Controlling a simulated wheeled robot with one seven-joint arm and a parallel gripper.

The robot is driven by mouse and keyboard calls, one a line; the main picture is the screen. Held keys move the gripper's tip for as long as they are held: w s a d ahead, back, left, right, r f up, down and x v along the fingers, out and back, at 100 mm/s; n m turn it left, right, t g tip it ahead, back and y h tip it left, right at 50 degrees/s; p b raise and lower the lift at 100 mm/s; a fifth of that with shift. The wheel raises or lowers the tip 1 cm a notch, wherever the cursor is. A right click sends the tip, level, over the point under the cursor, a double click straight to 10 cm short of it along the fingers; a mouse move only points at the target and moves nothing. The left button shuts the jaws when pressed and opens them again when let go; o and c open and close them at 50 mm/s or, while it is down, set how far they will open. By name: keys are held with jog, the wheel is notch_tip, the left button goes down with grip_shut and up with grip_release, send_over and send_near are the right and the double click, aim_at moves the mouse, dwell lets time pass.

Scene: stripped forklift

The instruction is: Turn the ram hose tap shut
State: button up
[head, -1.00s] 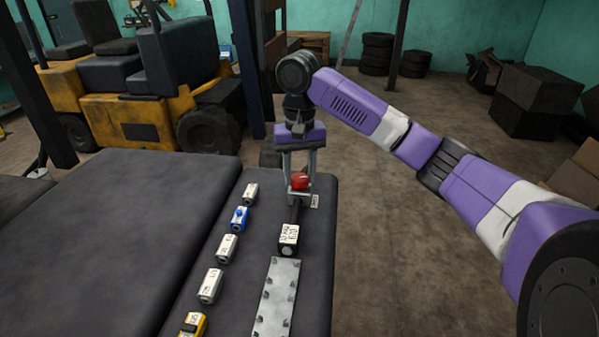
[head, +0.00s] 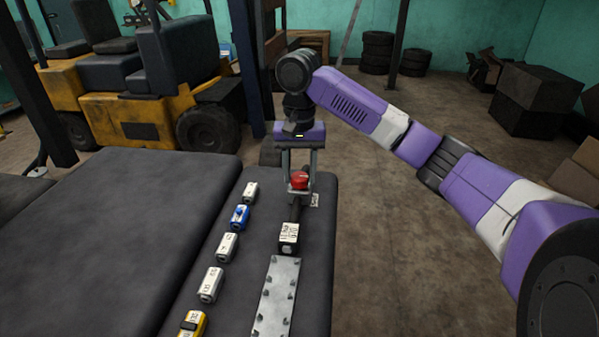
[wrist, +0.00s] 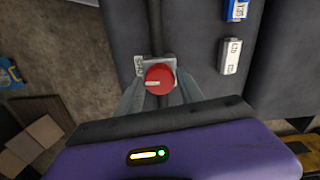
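The ram hose tap is a round red knob (head: 299,180) with a pale bar mark, standing on a dark hose line at the bench's far right end. It also shows in the wrist view (wrist: 159,79), where its mark lies nearly level and points left. My gripper (head: 299,184) points down with one finger on each side of the knob. In the wrist view the fingertips (wrist: 160,86) lie against the knob's sides, with no clear gap. A small white tag (head: 315,200) lies beside the tap. The valve body under the knob is mostly hidden.
A labelled block (head: 289,238) and a studded metal plate (head: 277,298) lie nearer on the same bench. A row of small labelled blocks, including a blue one (head: 240,217) and a yellow one (head: 193,324), runs along the left. Open floor (head: 400,250) lies right of the bench.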

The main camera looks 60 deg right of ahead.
aim_at(300, 176)
jog(key=shift+o, duration=1.3)
jog(key=shift+r, duration=0.1)
jog(key=shift+r+b, duration=0.4)
jog(key=shift+r, duration=3.45)
jog(key=shift+s, duration=0.1)
